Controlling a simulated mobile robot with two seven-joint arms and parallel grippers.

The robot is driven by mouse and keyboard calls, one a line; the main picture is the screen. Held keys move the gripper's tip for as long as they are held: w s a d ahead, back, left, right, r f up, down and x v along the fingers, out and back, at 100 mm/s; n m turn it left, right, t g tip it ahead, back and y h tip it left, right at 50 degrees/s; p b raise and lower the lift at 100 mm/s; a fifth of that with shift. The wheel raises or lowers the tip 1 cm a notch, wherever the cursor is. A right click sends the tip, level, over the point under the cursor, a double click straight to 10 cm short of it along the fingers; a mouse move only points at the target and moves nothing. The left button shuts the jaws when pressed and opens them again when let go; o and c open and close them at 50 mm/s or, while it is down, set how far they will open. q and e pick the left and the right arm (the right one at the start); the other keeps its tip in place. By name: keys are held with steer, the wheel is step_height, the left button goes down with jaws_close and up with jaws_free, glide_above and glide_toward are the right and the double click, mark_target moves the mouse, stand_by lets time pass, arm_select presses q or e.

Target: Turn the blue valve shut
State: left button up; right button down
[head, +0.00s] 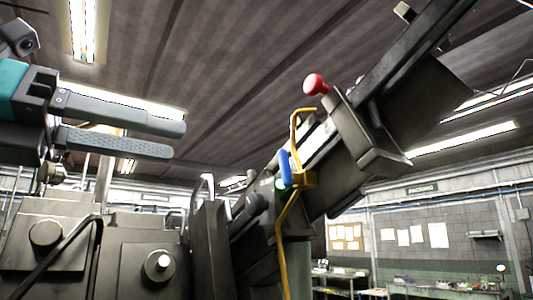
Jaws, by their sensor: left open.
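The blue valve (285,167) is a small blue lever in the middle of the head view. It stands nearly upright beside a brass-coloured fitting (304,179) on a yellow pipe (282,240). My left gripper (180,141) is at the upper left, its two long grey fingers pointing right. The fingers are apart with nothing between them. The gripper is left of the valve and a little higher in the picture, clear of it. My right gripper is not in view.
A large dark machine (210,240) fills the lower left and middle. Its slanted arm rises to the upper right, with a red knob (315,84) above the valve. Open space lies between my left gripper and the valve. Workbenches (450,289) stand far back right.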

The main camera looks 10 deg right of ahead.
mark_target(281, 163)
arm_select(q)
steer(key=p+x, duration=0.4)
steer(key=x, duration=0.8)
steer(key=shift+w+d, duration=0.1)
steer(key=shift+d, duration=0.3)
steer(key=shift+w+d+p, duration=0.25)
steer(key=shift+d+p, duration=0.15)
steer(key=shift+d, duration=0.2)
jaws_close()
